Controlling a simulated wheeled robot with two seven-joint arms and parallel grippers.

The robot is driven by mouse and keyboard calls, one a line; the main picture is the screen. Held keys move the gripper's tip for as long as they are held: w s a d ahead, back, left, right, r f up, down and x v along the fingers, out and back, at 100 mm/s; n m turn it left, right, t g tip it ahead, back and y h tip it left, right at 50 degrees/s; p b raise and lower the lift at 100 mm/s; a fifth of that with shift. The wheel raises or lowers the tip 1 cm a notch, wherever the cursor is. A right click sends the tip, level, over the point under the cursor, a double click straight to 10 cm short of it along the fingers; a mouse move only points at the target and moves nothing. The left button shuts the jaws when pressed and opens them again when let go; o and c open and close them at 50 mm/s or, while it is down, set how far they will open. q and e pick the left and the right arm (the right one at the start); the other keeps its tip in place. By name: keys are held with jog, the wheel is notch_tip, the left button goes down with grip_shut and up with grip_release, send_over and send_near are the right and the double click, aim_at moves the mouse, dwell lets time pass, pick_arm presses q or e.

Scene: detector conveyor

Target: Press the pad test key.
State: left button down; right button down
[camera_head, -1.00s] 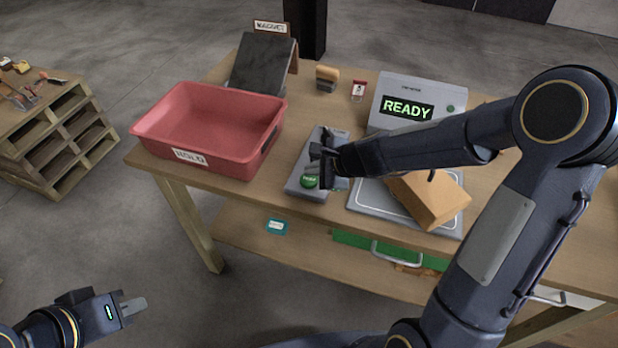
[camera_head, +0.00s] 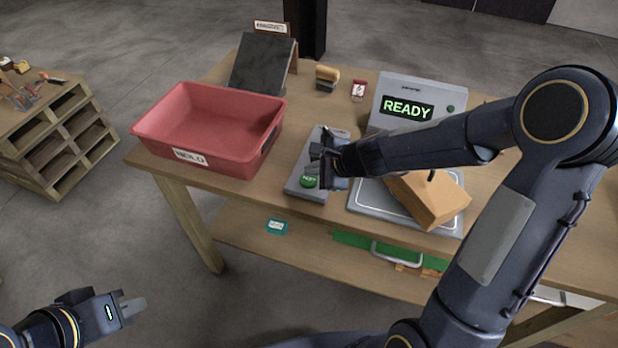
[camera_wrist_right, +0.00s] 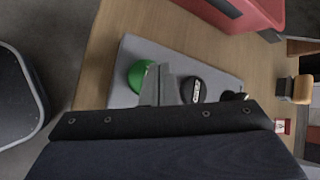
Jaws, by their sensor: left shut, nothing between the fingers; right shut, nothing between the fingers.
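A grey key panel (camera_head: 302,190) lies on the table, right of the red bin. It bears a round green button (camera_head: 309,181) near its front end. In the right wrist view, the panel (camera_wrist_right: 125,75) also carries a black key with a pale label (camera_wrist_right: 197,90) and another dark part (camera_wrist_right: 232,96) further along. I cannot read which is the pad test key. My right gripper (camera_head: 322,168) is shut over the panel; in the wrist view its tips (camera_wrist_right: 166,82) lie between the green button and the black key. Contact is unclear. My left gripper (camera_head: 132,306) is shut, low, away from the table.
A grey device (camera_head: 418,92) shows READY. A cardboard box (camera_head: 432,200) rests on a grey pad (camera_head: 375,203) to the right. A dark slanted board (camera_head: 262,65) and a brown-handled block (camera_head: 327,77) stand behind.

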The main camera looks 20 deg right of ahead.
aim_at(313, 181)
jog(key=shift+f+b, duration=0.4)
jog(key=shift+f+b, duration=0.45)
jog(key=shift+b, duration=0.05)
dwell(0.5)
jog(key=shift+r, duration=0.15)
jog(key=shift+r+p, duration=0.75)
jog(key=shift+p, duration=0.1)
notch_tip(313, 181, up, 5)
jog(key=p, duration=0.5)
dwell(0.7)
